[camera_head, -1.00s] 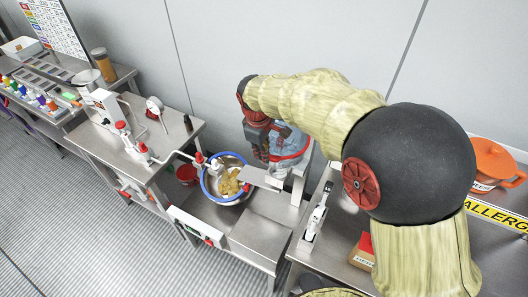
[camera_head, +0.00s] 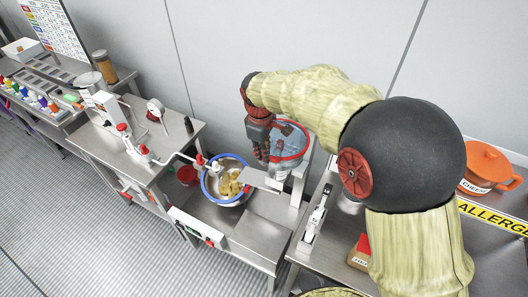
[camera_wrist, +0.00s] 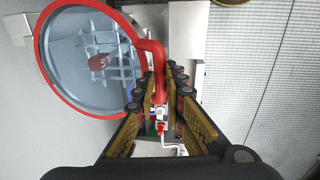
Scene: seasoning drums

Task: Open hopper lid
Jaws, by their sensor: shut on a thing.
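The hopper (camera_head: 284,172) stands against the wall behind the work table. A round red rim (camera_head: 290,159) shows at its top, with a grey see-through face inside it. In the wrist view, the red rim (camera_wrist: 38,45) fills the upper left, around a metal grid and a small red sign (camera_wrist: 100,62). A bent red handle (camera_wrist: 157,62) runs from the rim down between my fingers. My gripper (camera_wrist: 161,92) is shut on this handle; it also shows left of the rim in the head view (camera_head: 262,157). How far the lid is raised cannot be told.
A white-piped station (camera_head: 142,151) stands to the left. An orange pot (camera_head: 487,165) stands on the right table. The wall is close behind the hopper.

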